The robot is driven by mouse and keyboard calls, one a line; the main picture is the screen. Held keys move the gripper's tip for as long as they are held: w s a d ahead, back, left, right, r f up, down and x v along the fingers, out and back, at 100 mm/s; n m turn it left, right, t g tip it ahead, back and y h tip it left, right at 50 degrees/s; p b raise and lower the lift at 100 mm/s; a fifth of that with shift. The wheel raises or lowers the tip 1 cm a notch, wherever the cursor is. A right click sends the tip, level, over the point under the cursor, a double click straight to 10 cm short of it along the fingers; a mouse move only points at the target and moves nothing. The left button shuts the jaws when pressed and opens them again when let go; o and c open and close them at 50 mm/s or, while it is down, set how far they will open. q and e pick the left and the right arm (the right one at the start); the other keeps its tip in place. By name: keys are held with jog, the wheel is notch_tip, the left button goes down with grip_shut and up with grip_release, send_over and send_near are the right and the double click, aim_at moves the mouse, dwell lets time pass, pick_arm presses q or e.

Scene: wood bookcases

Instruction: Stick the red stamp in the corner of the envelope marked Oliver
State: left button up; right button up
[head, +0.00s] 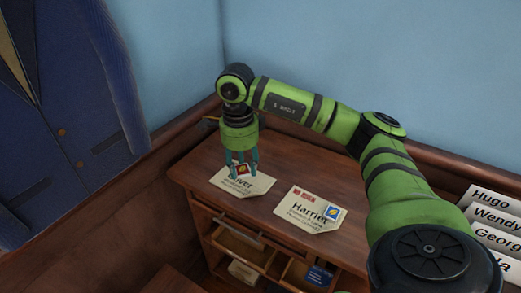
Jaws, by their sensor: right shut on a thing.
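My right gripper (242,170) points down over the far left of the wooden desk. It is shut on the red stamp (243,169), a small red piece with some yellow and blue showing between the fingers. Directly under it lies the envelope marked Oliver (256,186), cream coloured, with its first letter covered by a finger. The stamp is at the envelope's upper part; I cannot tell whether it touches the paper. My left gripper is out of view.
An envelope marked Harriet (307,222) lies to the right, with a red label and a blue-yellow stamp. Below the desk top (200,165) are open compartments, one holding a blue item (319,276). Name cards (490,216) stand at right. A blue jacket (60,90) hangs left.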

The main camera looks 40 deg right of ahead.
jog(key=d+m, duration=0.6)
jog(key=m, duration=0.2)
jog(key=m+b, duration=0.2)
jog(key=b, duration=0.4)
send_over(262, 183)
notch_tip(262, 183, down, 5)
jog(key=shift+f, duration=0.5)
jog(key=shift+f+b, duration=0.55)
jog(key=shift+b, duration=0.15)
notch_tip(262, 183, down, 2)
jog(key=shift+f+b, duration=0.1)
jog(key=shift+b, duration=0.45)
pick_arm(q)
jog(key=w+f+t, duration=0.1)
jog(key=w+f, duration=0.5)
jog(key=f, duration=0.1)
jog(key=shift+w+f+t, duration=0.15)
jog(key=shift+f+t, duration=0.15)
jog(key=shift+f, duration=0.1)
pick_arm(e)
jog(key=o, duration=0.8)
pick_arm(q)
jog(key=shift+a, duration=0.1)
